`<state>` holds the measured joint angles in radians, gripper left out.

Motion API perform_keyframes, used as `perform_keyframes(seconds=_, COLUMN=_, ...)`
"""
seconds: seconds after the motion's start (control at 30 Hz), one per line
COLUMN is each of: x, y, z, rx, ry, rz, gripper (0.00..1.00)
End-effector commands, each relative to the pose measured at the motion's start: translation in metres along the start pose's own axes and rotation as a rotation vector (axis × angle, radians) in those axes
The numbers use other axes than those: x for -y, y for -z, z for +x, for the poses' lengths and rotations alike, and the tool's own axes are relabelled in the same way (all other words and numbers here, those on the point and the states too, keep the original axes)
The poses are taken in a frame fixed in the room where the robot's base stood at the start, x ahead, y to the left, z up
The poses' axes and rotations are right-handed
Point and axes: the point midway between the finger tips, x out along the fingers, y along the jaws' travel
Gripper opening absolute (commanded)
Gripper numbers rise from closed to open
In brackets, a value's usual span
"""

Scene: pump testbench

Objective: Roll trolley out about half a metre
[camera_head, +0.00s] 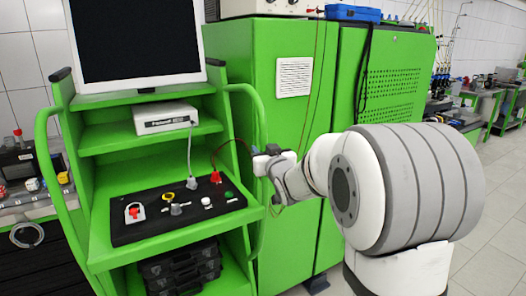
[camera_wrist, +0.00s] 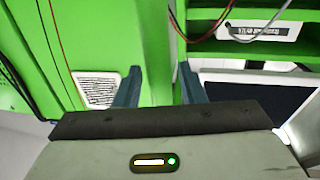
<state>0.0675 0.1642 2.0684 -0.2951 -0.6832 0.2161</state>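The green trolley (camera_head: 98,175) stands at the left in the head view. It has a monitor on top, shelves and a curved tubular handle on each front side. The right handle (camera_head: 258,110) is beside my gripper (camera_head: 264,165), which is at about mid-height of it. In the wrist view my gripper's two dark fingers (camera_wrist: 160,88) stand apart, with a green upright surface showing between them. I cannot tell whether the fingers touch the handle.
A tall green cabinet (camera_head: 285,130) stands right behind the trolley's right side. The trolley carries a black panel (camera_head: 150,228) with knobs and cables, a white instrument (camera_head: 165,117) and black cases (camera_head: 180,272). A workbench (camera_head: 25,210) is at the left. Tiled floor (camera_head: 490,255) is free at the right.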

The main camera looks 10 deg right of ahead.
Motion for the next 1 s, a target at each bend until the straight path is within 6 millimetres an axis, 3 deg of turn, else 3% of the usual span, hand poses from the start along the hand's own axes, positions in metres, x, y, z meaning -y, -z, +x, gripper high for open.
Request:
perform_keyframes(seconds=0.43, x=0.0005, y=0.0001, z=-0.0001, rx=0.0, ry=0.001, rz=0.0, gripper=0.0)
perform_keyframes(seconds=1.0, x=0.0012, y=-0.0002, z=0.0, rx=0.0, ry=0.001, rz=0.0, gripper=0.0)
